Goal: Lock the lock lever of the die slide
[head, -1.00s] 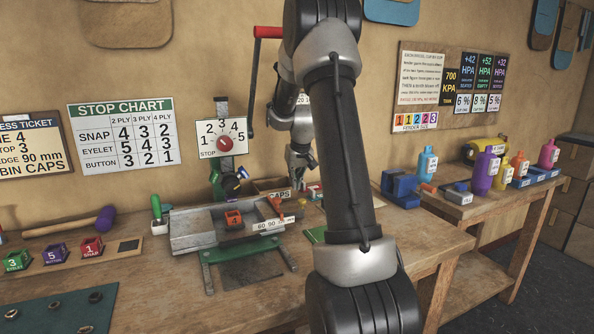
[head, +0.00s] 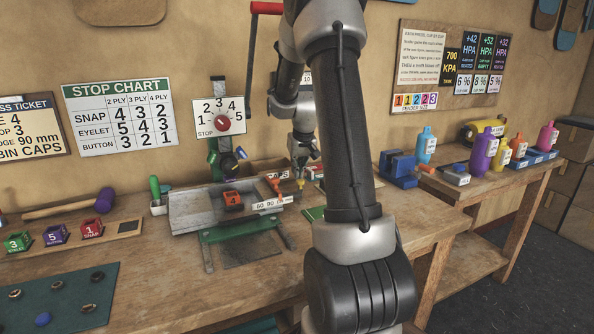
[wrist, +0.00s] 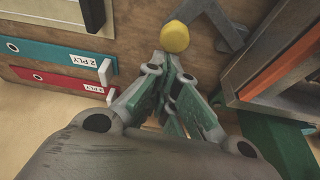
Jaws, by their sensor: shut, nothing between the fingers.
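The die slide (head: 190,212) is a grey metal tray on green rails, with an orange die marked 4 (head: 232,199) in it. A white scale strip (head: 272,203) and an orange piece (head: 274,184) are at its right end. A yellow knob (head: 300,184) stands just right of the slide; it also shows in the wrist view (wrist: 175,36) beside a dark grey bar (wrist: 228,22). I cannot tell surely whether this is the lock lever. My gripper (head: 304,171) is shut and empty above the knob. In the wrist view its fingertips (wrist: 170,75) are close to the knob, apparently without holding it.
The press (head: 217,150) with its numbered stop dial stands behind the slide. Red and teal 2 PLY strips (wrist: 58,50) lie left of my fingers in the wrist view. A blue vise (head: 397,167) and bottles (head: 483,152) are on the right. My arm hides part of the bench.

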